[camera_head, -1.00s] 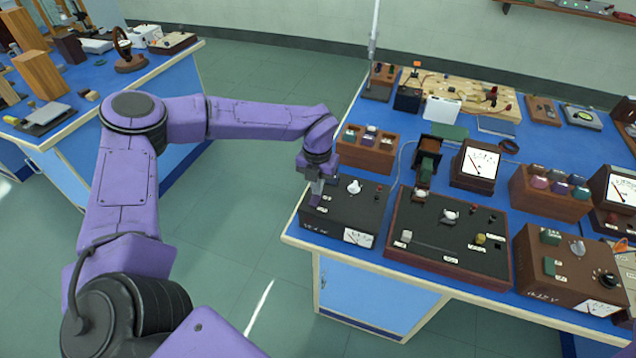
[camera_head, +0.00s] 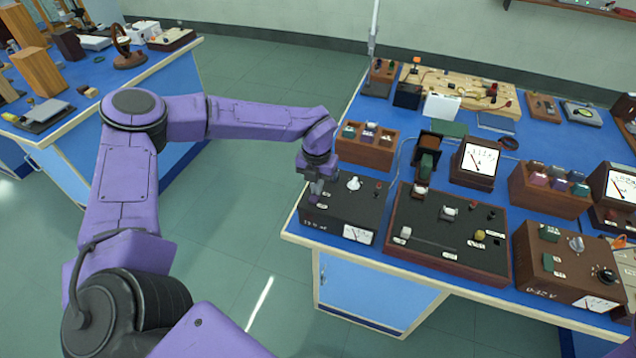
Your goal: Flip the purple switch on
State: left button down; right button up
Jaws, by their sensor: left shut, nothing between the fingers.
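A black instrument box (camera_head: 345,211) with a white knob and a small meter stands at the left front corner of the right bench. A small purple switch (camera_head: 314,199) shows on its top, near the left edge. My left gripper (camera_head: 316,190) points down right over the switch, with its fingers shut and empty. The fingertips partly cover the switch, so I cannot tell its position or whether they touch it. My right gripper is out of view.
A dark panel box (camera_head: 446,235) with switches stands to the right of the black box. A wooden box with coloured blocks (camera_head: 367,148) is close behind it. A brown box (camera_head: 568,263) stands further right. Green floor lies open left of the bench.

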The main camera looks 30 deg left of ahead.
pick_arm(q)
jog(key=shift+s+d, duration=0.1)
jog(key=shift+s, duration=0.55)
jog(key=shift+w+r+p, duration=0.1)
jog(key=shift+r+p, duration=0.15)
jog(key=shift+p, duration=0.05)
notch_tip(320, 180, up, 5)
jog(key=p, duration=0.2)
jog(key=shift+f+p, duration=0.2)
jog(key=shift+p, duration=0.2)
notch_tip(320, 180, up, 9)
jog(key=b, duration=0.3)
